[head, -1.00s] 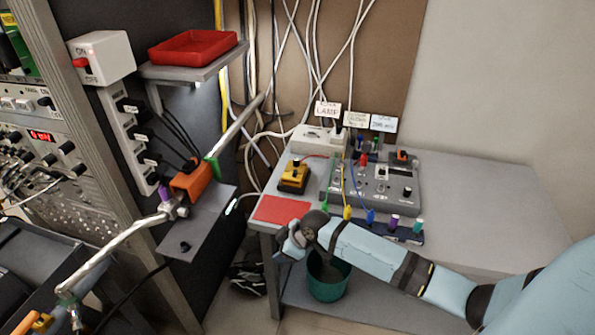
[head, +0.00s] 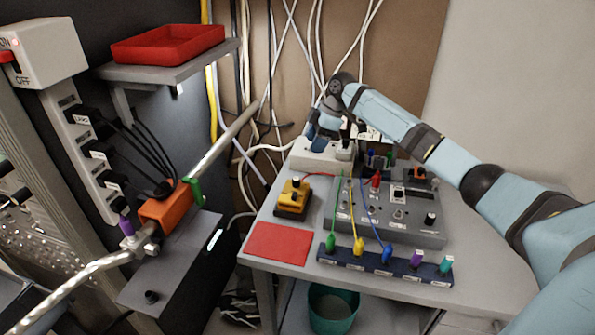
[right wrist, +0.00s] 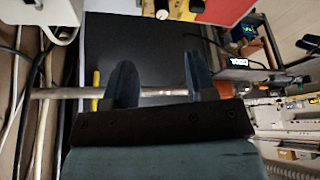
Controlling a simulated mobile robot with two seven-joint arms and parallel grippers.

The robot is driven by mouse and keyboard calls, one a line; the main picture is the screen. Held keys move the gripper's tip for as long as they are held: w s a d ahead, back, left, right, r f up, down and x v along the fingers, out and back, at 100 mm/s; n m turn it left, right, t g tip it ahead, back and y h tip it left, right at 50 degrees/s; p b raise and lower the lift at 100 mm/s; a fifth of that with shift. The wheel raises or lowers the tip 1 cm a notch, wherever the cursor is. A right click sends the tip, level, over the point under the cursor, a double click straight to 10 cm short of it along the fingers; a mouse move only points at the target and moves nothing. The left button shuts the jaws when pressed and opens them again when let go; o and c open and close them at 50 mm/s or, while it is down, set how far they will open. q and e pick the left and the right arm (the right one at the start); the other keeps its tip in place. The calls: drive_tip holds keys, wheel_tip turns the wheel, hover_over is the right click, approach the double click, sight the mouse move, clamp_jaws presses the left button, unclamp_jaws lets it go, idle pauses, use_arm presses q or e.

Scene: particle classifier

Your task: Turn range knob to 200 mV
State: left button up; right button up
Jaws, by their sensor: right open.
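The grey control box (head: 365,222) sits on the table, with a black knob (head: 430,219) near its right front corner. Its markings are too small to read, so I cannot tell which knob is the range knob or its setting. A yellow box (head: 293,200) with a dark knob on top stands left of it; its edge also shows in the right wrist view (right wrist: 181,8). My right gripper (head: 320,140) is above the white socket block, behind the grey box. In the right wrist view its two blue fingers (right wrist: 160,80) are apart, with nothing between them. My left gripper is out of view.
A blue strip (head: 402,267) with coloured plugs lies in front, cables running to the grey box. A red mat (head: 280,243) lies at the front left. The white socket block (head: 318,157) and hanging cables are behind. A metal rod (head: 222,140) and rack stand left.

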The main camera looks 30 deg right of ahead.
sight(297, 178)
drive_tip(key=x, duration=1.2)
drive_tip(key=shift+s+a+f+b, duration=0.1)
drive_tip(key=shift+b, duration=0.3)
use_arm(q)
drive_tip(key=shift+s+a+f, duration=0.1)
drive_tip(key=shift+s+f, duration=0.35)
use_arm(e)
drive_tip(key=shift+a+f, duration=0.2)
drive_tip(key=shift+f, duration=0.45)
